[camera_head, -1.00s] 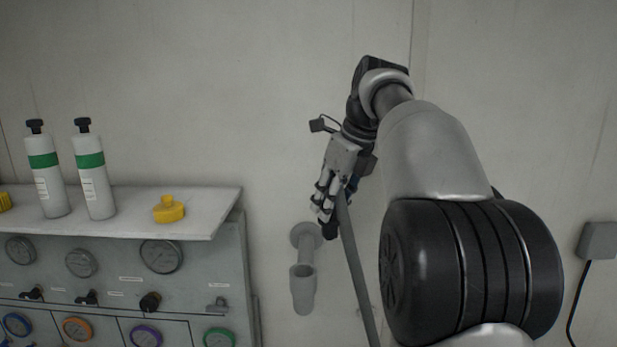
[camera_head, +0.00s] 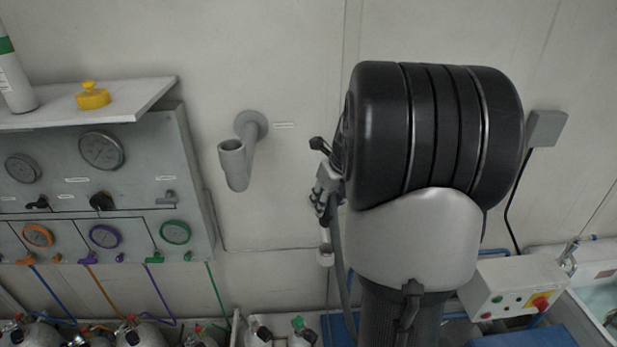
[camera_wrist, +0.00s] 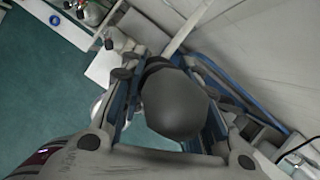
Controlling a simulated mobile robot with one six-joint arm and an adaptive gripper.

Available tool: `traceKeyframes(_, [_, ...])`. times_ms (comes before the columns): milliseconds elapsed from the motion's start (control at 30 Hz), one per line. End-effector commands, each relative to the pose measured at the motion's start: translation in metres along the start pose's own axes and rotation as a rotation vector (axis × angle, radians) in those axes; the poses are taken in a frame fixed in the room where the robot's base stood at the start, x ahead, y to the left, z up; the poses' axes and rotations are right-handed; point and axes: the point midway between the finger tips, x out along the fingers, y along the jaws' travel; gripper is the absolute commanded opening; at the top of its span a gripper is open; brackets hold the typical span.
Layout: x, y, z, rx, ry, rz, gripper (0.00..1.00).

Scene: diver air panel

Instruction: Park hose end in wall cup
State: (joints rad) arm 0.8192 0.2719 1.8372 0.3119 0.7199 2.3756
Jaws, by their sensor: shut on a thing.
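The wall cup (camera_head: 233,165) is a grey open-topped tube on a round wall flange, left of my gripper in the head view. My gripper (camera_head: 322,205) is right of the cup and slightly lower, apart from it, partly hidden by my arm. It is shut on the hose end; the grey hose (camera_head: 338,265) hangs down below it. In the wrist view a dark rounded hose end (camera_wrist: 172,103) sits between the fingers of my gripper (camera_wrist: 168,125). The cup does not show in the wrist view.
A control box (camera_head: 513,287) is at the lower right. Gas cylinders (camera_head: 130,333) stand below the panel. The wall around the cup is clear.

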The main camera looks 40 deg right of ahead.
Motion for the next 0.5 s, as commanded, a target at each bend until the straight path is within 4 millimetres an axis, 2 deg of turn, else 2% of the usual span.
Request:
traceKeyframes(100, [0.007,-0.004,-0.011,0.019,-0.002,-0.008,0.02])
traceKeyframes(367, [0.018,-0.005,-0.018,0.024,-0.002,-0.01,0.02])
traceKeyframes(500, [0.03,-0.005,-0.023,0.023,-0.002,-0.01,0.02])
